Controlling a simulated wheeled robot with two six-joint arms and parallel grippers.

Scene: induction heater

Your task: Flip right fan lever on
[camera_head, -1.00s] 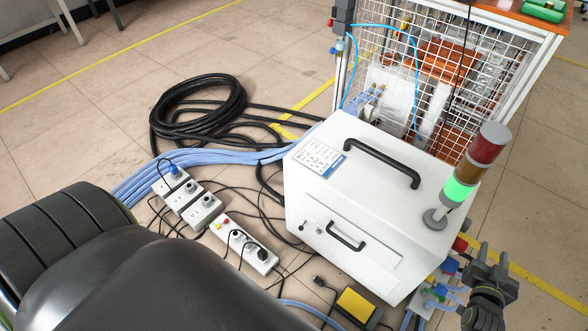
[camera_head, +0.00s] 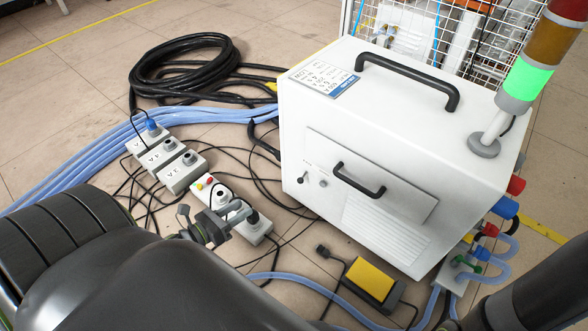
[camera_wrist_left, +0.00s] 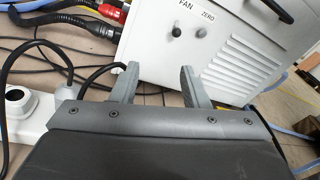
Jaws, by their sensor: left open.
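The white heater box (camera_head: 380,230) stands on the floor at centre right. On its front, left of the panel handle, is a small black fan lever (camera_head: 306,173). In the left wrist view the lever (camera_wrist_left: 177,31) sits under the label "FAN", beside a round part near "ZERO". Whether it is on or off I cannot tell. My left gripper (camera_head: 232,216) is low and left of the box, above the white power strip. In the left wrist view its two fingers (camera_wrist_left: 159,84) are apart and empty, short of the box front. My right gripper is not in view.
A power strip (camera_head: 262,232) and cables lie left of the box. A yellow pedal (camera_head: 370,282) lies in front of it. A signal lamp (camera_head: 528,78) and black top handle (camera_head: 408,76) stick up from the box. My right arm is at lower right.

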